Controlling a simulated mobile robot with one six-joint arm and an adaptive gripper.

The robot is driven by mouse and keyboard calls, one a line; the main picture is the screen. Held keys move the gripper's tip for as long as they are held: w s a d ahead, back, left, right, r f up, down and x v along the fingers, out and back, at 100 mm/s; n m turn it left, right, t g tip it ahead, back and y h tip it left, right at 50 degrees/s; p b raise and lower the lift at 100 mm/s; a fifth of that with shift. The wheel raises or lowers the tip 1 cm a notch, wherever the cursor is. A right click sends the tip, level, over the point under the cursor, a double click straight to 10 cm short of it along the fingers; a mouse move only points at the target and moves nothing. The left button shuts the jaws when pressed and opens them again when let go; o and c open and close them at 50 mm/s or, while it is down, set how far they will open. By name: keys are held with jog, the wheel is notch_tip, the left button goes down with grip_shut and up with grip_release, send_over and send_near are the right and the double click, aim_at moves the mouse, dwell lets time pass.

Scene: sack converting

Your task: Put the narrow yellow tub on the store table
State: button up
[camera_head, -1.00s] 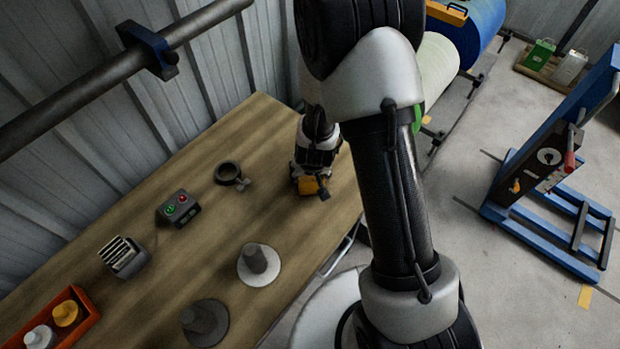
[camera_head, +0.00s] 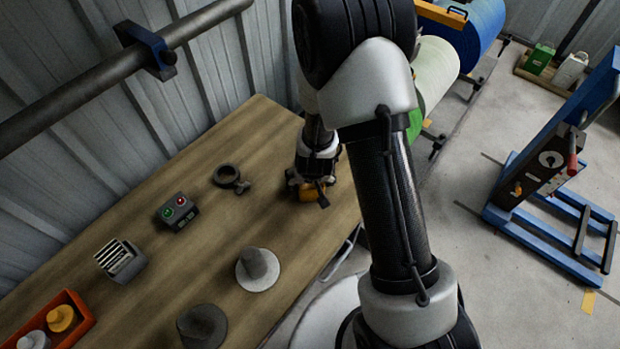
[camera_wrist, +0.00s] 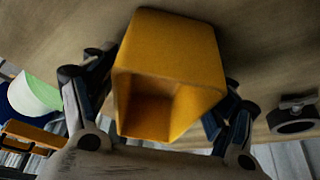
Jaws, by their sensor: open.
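The yellow tub (camera_head: 309,194) is at the far right end of the wooden table (camera_head: 215,137), partly covered by my gripper in the head view. In the wrist view the tub (camera_wrist: 172,55) is a squarish, tapered, hollow yellow shape with its open mouth facing the camera. My gripper (camera_head: 311,186) is right over the tub. In the wrist view the gripper's (camera_wrist: 160,90) dark fingers stand on both sides of the tub, spread open. I cannot tell whether either finger touches it. The tub's lower end is hidden in the head view.
On the table are a dark ring clamp (camera_head: 228,177), a button box (camera_head: 177,212), a slotted holder (camera_head: 121,260), two grey cone-shaped pieces (camera_head: 258,269) and an orange tray (camera_head: 82,306). A metal wall runs behind. A blue lift (camera_head: 560,170) stands right.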

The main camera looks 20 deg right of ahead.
jog(key=shift+r, duration=0.35)
jog(key=s+a+r+n+y+p, duration=0.1)
jog(key=s+a+r+p, duration=0.2)
jog(key=r, duration=1.1)
jog(key=s+r+y+p, duration=0.1)
jog(key=s+r+p, duration=0.35)
jog(key=r, duration=0.85)
jog(key=s+d+r+b, duration=0.1)
jog(key=s+r, duration=0.4)
jog(key=s, duration=0.3)
jog(key=s+d+r+h, duration=0.1)
jog(key=s+d+r, duration=0.1)
jog(key=s+r, duration=0.4)
jog(key=s, duration=0.2)
jog(key=shift+s+d+n+b, duration=0.3)
jog(key=shift+n+b, duration=0.1)
